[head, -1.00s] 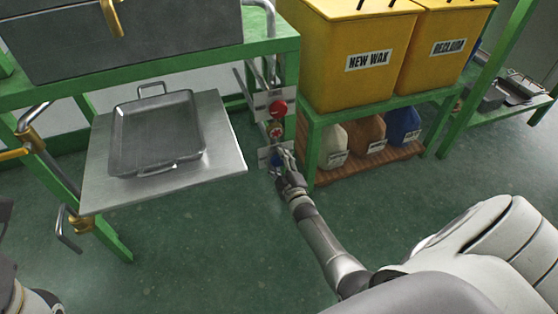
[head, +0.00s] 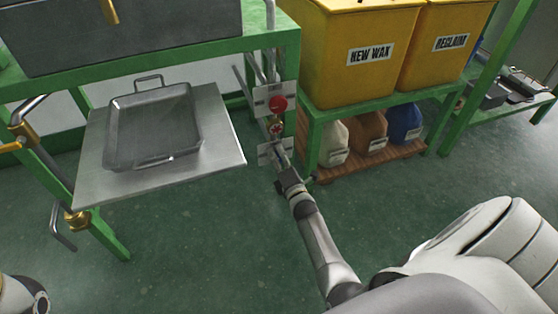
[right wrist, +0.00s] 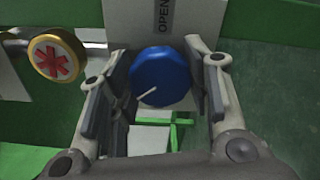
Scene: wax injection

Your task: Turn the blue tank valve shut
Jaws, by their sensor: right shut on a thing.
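The blue tank valve (right wrist: 160,77) is a round blue knob in the right wrist view, with a white pointer line toward its lower left. A plate behind it (right wrist: 180,12) reads "OPEN" above the knob. My right gripper (right wrist: 160,85) has a finger on each side of the knob and is shut on it. In the head view my right gripper (head: 281,160) reaches the low valve plate beside the green bench leg and hides the knob. My left gripper is not in view.
Above the blue valve are a yellow knob with a red star (head: 276,128) and a red knob (head: 277,103). A metal shelf with a grey tray (head: 152,132) juts out to the left. A green rack with yellow bins (head: 357,62) stands at the right.

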